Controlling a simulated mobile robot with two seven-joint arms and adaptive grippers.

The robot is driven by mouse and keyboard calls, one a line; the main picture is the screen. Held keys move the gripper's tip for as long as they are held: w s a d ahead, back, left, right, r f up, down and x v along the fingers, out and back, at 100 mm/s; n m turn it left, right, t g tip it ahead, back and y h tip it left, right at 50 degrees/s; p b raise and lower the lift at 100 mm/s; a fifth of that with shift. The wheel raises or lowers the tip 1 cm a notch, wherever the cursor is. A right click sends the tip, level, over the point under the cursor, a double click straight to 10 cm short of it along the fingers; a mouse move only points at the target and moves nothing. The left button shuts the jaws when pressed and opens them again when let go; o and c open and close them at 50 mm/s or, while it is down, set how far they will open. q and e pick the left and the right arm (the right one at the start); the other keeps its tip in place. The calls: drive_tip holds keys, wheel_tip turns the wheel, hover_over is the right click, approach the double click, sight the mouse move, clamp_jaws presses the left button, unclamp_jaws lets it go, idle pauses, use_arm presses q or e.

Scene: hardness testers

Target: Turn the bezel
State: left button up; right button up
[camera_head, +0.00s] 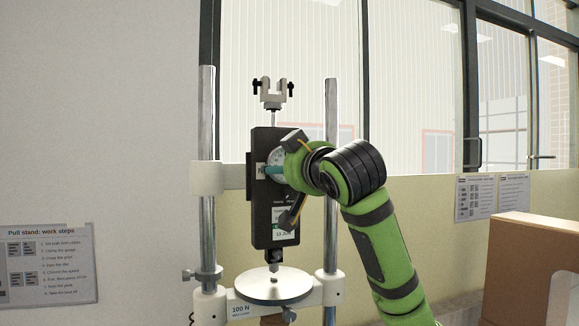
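A black force gauge (261,220) is mounted upright on a pull stand. Its round dial (277,157) is near the top of the body, and only part of its face and rim shows, so most of the bezel is hidden. My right arm, green and black, comes in from the right. My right gripper (272,169) is at the dial, in front of it. A teal piece reaches the dial's left side; I cannot tell whether the fingers touch or grip the bezel. My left gripper is not in view.
Two steel posts, left (207,120) and right (331,115), flank the gauge. A fork clamp (272,98) sits above it and a round plate (271,286) below. A cardboard box (520,268) stands at the right. A work-steps sheet (48,264) hangs at the left.

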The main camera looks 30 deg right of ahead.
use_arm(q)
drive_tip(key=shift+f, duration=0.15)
use_arm(e)
drive_tip(key=shift+f, duration=0.2)
drive_tip(key=o, duration=1.1)
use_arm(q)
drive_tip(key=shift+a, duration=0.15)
use_arm(e)
drive_tip(key=shift+r, duration=0.1)
drive_tip(key=v, duration=1.2)
